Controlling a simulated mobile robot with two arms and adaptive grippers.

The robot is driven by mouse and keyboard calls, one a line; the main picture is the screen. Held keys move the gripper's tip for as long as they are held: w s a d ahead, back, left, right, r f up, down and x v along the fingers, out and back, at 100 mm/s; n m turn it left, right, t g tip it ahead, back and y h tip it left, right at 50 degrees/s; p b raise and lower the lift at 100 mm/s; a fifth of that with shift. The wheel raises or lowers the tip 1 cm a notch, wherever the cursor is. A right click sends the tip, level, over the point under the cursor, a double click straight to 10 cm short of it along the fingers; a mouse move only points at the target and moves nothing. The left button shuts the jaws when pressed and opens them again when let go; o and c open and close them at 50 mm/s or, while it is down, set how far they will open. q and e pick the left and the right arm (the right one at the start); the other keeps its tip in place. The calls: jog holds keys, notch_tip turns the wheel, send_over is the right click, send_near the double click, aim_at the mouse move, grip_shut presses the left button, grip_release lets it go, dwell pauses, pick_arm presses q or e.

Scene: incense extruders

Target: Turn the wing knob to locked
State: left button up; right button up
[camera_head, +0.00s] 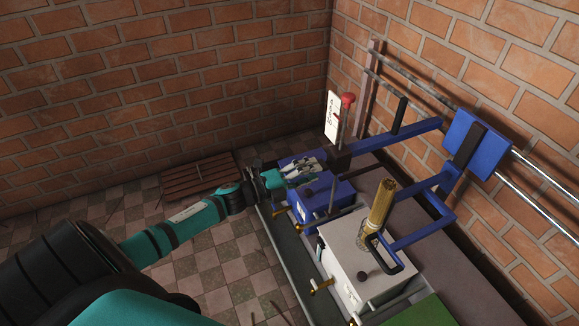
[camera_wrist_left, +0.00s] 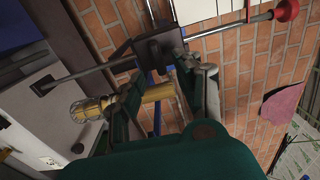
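My left gripper (camera_head: 314,166) reaches in from the left over a blue box (camera_head: 322,203). In the left wrist view its two fingers (camera_wrist_left: 162,72) stand apart with nothing clearly held between them. A dark block (camera_head: 338,157) on the blue arm is just beyond the fingertips; it also shows in the left wrist view (camera_wrist_left: 158,46). A rod with a red ball (camera_head: 348,98) and a white label plate (camera_head: 332,116) rise by the block. I cannot clearly make out a wing knob or its setting; the fingers may hide it. My right gripper is not in view.
A pale box (camera_head: 350,262) with a brass cylinder (camera_head: 381,204) stands nearer, right of the arm. Small brass fittings (camera_head: 321,287) stick out in front. Metal rails (camera_head: 540,185) run along the brick wall. A slatted brown pallet (camera_head: 197,178) lies on the checkered floor.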

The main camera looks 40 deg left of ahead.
pick_arm(q)
jog(key=v, duration=0.9)
jog(key=shift+s+a, duration=0.15)
jog(key=shift+s, duration=0.1)
